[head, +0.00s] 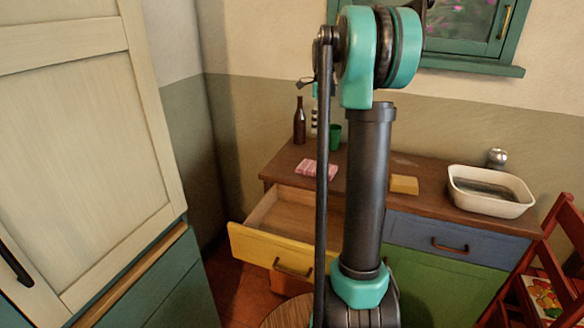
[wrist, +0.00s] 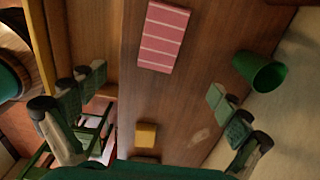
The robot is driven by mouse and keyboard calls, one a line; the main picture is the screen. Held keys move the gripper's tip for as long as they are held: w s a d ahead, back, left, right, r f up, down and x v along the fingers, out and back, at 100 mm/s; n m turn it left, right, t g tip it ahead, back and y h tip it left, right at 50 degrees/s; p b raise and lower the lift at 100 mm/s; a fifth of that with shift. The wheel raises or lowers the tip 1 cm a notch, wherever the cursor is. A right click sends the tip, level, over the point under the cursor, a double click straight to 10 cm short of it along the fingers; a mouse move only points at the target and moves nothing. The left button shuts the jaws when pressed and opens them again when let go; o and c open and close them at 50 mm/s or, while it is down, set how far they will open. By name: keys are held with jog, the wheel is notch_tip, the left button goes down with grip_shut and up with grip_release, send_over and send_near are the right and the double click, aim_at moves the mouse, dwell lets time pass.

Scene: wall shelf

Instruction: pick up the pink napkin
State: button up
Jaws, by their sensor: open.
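The pink napkin (head: 316,169) lies flat on the brown wooden counter, left of my arm in the head view. In the wrist view the napkin (wrist: 163,37) is a pink rectangle with pale stripes, at the top middle. My gripper (wrist: 158,112) is open and empty, its two fingers spread at the left and right of the wrist view. The napkin is beyond the fingers and apart from them. In the head view my gripper is not clearly visible.
On the counter (head: 284,163) stand a dark bottle (head: 299,121), a green cup (wrist: 260,71), a yellow block (head: 404,185), a white basin (head: 490,191) and a metal can (head: 496,158). A yellow-fronted drawer (head: 250,242) is pulled open below. A red chair (head: 566,225) stands at right.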

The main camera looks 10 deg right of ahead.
aim_at(316, 167)
jog(key=f, duration=1.1)
jog(key=w+f, duration=0.1)
jog(key=f, duration=0.5)
jog(key=shift+a, duration=0.25)
jog(key=c, duration=1.1)
